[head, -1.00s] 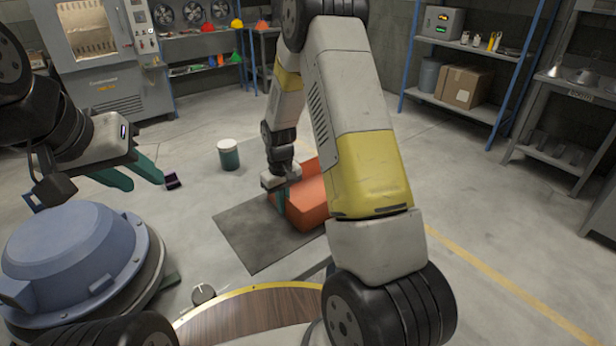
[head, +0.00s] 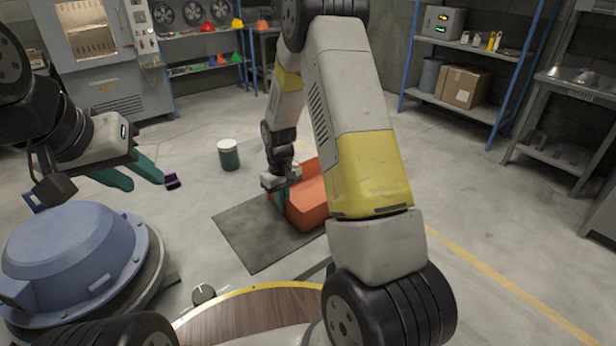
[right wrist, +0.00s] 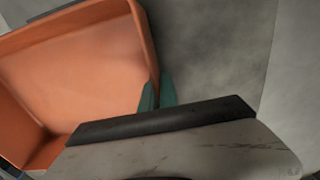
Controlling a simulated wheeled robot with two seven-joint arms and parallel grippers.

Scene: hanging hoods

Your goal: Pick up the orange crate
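The orange crate (head: 305,207) sits on the dark mat, partly hidden behind my right arm in the head view. In the right wrist view the open-topped crate (right wrist: 85,75) fills the left side and looks empty. My right gripper (head: 281,199) is at the crate's near left wall, pointing down. In the right wrist view its teal fingers (right wrist: 158,92) lie close together on either side of the crate's wall, shut on it. My left gripper (head: 140,178) is open and empty, high at the left above the blue domed thing, away from the crate.
The grey mat (head: 245,240) lies flat on the floor. Blue shelving (head: 450,100) is at the back right. Floor right of my arm is clear.

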